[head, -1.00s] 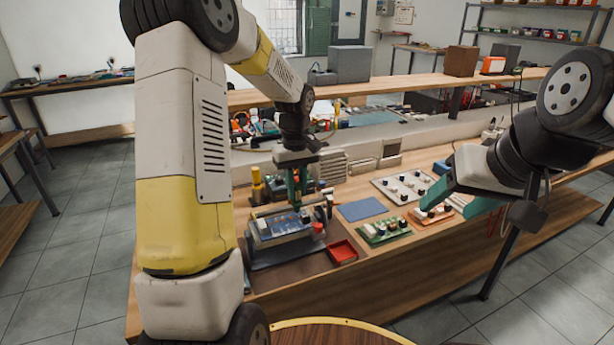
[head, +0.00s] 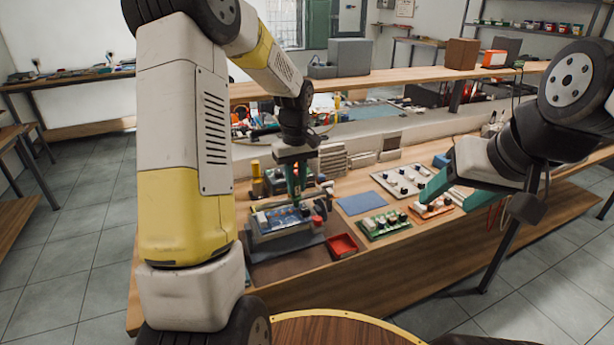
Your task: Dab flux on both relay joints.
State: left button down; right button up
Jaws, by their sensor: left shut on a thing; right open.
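A blue circuit board (head: 284,215) sits in a grey holder (head: 285,243) at the left of the bench. My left gripper (head: 296,194) is over the board, fingers down, shut on a thin tool that its fingers mostly hide. I cannot tell whether the tool's tip touches the board. The relay joints are too small to make out. My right gripper (head: 454,191) is open and empty, with teal fingers spread above the boards at the right of the bench.
A red knob (head: 318,220) is at the holder's right side, with a red tray (head: 342,246) close by. A blue mat (head: 362,203), a green board (head: 385,224), an orange board (head: 432,208) and a pale panel (head: 398,181) lie to the right. A yellow-topped bottle (head: 256,175) stands behind the holder.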

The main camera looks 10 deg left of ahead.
pick_arm(q)
jog(key=shift+f, duration=0.45)
dwell(1.5)
jog(key=shift+r, duration=2.3)
jog(key=shift+w+d+f, duration=0.2)
jog(key=shift+d+f, duration=0.1)
jog(key=shift+f, duration=0.3)
jog(key=shift+w+d+f, duration=0.25)
jog(key=shift+d+f, duration=0.1)
jog(key=shift+f, duration=0.3)
jog(key=shift+w+d+f, duration=0.2)
jog(key=shift+d+f, duration=0.1)
jog(key=shift+f, duration=0.3)
jog(key=shift+f, duration=0.45)
jog(key=shift+r, duration=0.1)
jog(key=shift+r, duration=2.2)
